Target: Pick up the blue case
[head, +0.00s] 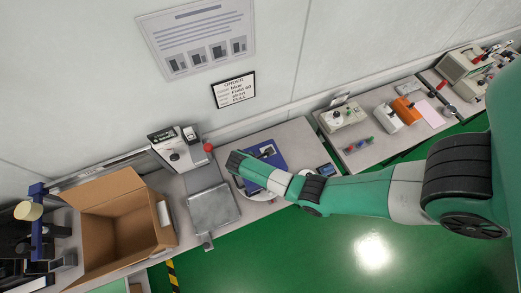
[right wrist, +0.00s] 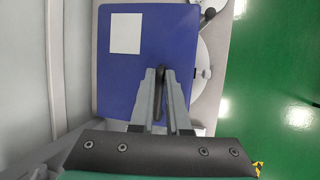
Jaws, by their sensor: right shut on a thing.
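The blue case (head: 278,159) lies at the middle workbench in the head view, partly covered by my right arm. In the right wrist view the blue case (right wrist: 120,85) fills the middle, flat side toward the camera, with a white label on it. My right gripper (right wrist: 164,74) is at the case, its two grey fingers close together around a dark part that looks like the handle. In the head view its fingertips are hidden behind the arm. I cannot tell whether the case is clear of the surface below it. My left gripper is not in view.
A white round plate (head: 262,196) shows under the case. Left of it stand a grey scale plate (head: 213,208), a white device (head: 178,150) and an open cardboard box (head: 122,228). Testers and an orange item (head: 405,110) stand on the right bench. A wall rises behind.

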